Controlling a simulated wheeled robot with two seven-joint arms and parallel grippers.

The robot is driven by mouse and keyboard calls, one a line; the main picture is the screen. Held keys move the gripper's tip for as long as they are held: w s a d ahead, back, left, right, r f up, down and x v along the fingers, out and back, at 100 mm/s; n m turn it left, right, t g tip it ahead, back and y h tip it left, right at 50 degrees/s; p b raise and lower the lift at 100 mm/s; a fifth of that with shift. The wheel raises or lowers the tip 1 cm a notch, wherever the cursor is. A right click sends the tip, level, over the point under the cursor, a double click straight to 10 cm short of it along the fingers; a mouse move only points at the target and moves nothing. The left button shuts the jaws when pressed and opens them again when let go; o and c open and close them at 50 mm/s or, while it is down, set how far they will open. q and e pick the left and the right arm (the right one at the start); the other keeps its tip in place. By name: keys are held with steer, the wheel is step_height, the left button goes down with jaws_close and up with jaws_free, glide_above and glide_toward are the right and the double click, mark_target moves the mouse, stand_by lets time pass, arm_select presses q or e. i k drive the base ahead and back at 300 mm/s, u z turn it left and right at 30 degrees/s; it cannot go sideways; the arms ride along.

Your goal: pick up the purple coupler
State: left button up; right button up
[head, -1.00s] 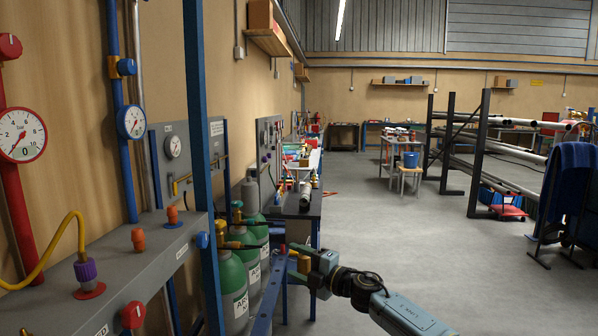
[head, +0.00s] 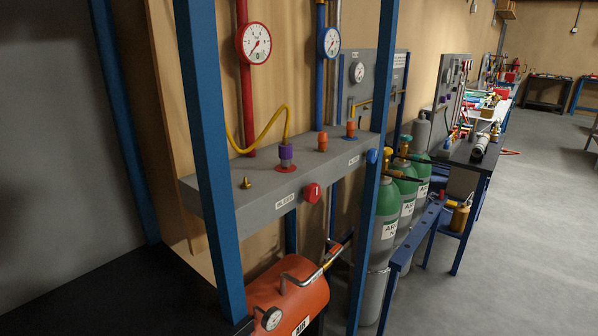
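The purple coupler (head: 286,152) stands upright on the sloped top of a long grey manifold box (head: 262,207). A red ring (head: 286,169) lies around its base. A yellow hose (head: 241,146) comes out of its top, arches over and hangs down to the left. Neither of my grippers shows in the head view now, so nothing of mine is seen near the coupler.
Orange fittings (head: 322,142), a brass fitting (head: 246,183) and a red knob (head: 312,193) are on the box. Blue posts (head: 206,150) stand in front. An orange tank (head: 290,300) sits below, green cylinders (head: 388,212) to the right. Floor is clear at far right.

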mark_target(285, 148)
steer(key=k, duration=0.2)
steer(key=z, duration=1.4)
steer(key=i, duration=2.95)
steer(key=u, duration=3.15)
